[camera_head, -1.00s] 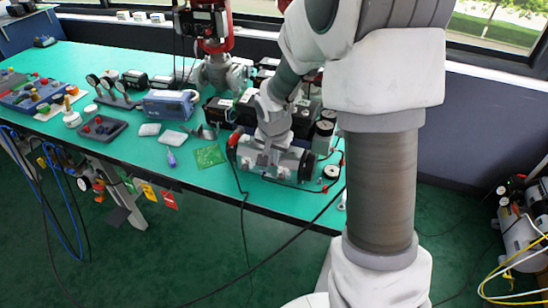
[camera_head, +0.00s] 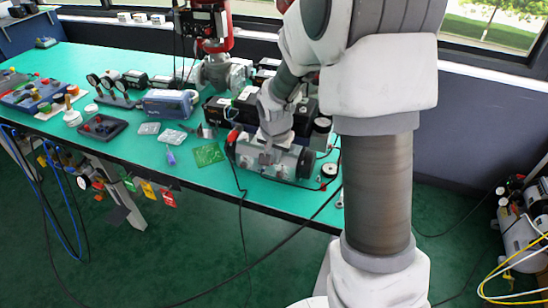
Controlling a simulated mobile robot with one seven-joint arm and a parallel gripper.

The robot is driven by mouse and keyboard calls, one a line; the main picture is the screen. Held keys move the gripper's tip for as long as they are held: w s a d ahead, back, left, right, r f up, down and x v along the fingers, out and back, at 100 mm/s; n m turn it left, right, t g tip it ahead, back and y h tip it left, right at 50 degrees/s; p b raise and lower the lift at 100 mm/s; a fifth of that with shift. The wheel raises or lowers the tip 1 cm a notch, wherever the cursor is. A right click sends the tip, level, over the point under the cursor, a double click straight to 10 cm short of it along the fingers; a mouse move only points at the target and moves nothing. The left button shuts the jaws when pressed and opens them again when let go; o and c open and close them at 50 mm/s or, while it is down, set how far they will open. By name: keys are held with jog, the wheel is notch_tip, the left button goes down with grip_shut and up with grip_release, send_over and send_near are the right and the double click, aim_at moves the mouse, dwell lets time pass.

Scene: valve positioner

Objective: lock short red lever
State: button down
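My gripper (camera_head: 267,157) is over a grey cylindrical valve actuator (camera_head: 290,163) near the table's front edge. Its fingers are small and partly lost against the actuator, so I cannot tell whether they are open, shut or touching it. A small red part (camera_head: 232,140) shows at the actuator's left end; I cannot tell whether it is a lever. I cannot pick out a short red lever for certain. Red, yellow and green tags hang under the table's front edge, the red tag (camera_head: 167,197) rightmost, beside a small gauge assembly (camera_head: 84,183).
The green table (camera_head: 90,60) carries a red-topped valve (camera_head: 215,70), a blue instrument (camera_head: 167,103), a dark tray (camera_head: 103,127) and a green circuit board (camera_head: 209,154). Black cables hang in front of the table. The floor before it is otherwise open.

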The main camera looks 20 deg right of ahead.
jog(key=shift+s+d+f+b, duration=0.3)
jog(key=shift+d+f+b, duration=0.1)
jog(key=shift+f+b, duration=0.45)
jog(key=shift+r, duration=0.1)
jog(key=shift+w+a+r, duration=0.1)
dwell(0.9)
jog(key=shift+w+a+r, duration=0.3)
jog(key=shift+w+a, duration=0.1)
jog(key=shift+a, duration=0.1)
jog(key=shift+r, duration=0.1)
jog(key=w+p+v, duration=0.1)
jog(key=p+v, duration=0.3)
jog(key=v, duration=0.9)
jog(key=shift+a+r, duration=0.35)
jog(key=shift+w, duration=0.15)
